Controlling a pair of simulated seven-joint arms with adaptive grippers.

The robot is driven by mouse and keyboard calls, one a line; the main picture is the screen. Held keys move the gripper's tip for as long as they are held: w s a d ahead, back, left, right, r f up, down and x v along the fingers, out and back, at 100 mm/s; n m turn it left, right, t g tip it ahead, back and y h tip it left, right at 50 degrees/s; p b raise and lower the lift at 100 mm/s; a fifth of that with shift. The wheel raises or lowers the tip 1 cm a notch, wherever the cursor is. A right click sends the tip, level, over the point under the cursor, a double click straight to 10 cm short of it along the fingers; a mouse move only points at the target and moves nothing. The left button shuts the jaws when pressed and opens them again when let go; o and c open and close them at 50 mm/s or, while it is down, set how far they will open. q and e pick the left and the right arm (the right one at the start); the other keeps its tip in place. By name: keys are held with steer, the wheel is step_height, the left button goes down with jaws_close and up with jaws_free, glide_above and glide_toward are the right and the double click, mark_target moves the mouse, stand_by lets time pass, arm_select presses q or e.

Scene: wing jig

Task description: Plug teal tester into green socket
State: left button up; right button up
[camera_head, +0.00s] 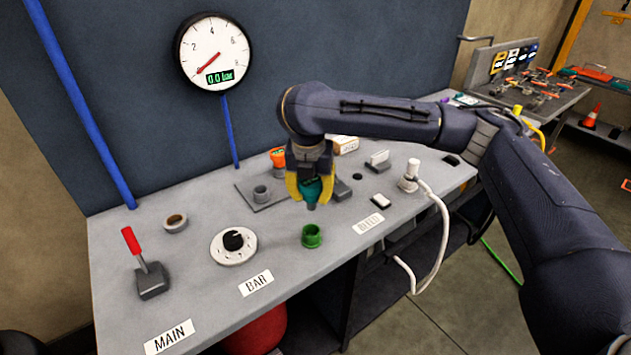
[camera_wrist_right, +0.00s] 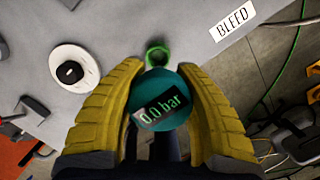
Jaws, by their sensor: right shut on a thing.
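The teal tester (camera_head: 313,189) is held between the yellow fingers of my right gripper (camera_head: 310,190), which is shut on it. In the right wrist view the tester (camera_wrist_right: 163,100) shows a display reading 0.0 bar, and the gripper's yellow fingers (camera_wrist_right: 165,110) are on both sides of it. The green socket (camera_head: 312,236) stands on the grey bench, below the tester and apart from it in the head view. In the right wrist view the socket (camera_wrist_right: 158,55) shows just beyond the tester, partly covered by it.
A white plug with a cable (camera_head: 409,175) stands to the right. The wall gauge (camera_head: 214,53) reads 0.0 bar.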

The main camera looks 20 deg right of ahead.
steer(key=shift+f, duration=3.45)
steer(key=shift+f, duration=2)
steer(key=o, duration=1.2)
steer(key=shift+s+a+r, duration=0.2)
steer(key=shift+s+r, duration=0.15)
steer(key=shift+r, duration=1.6)
steer(key=shift+s+a+r, duration=0.15)
steer(key=shift+s+r, duration=0.15)
steer(key=shift+r, duration=1.7)
steer(key=shift+s+a+r, duration=0.2)
steer(key=shift+s+r, duration=0.15)
steer(key=shift+r, duration=1.6)
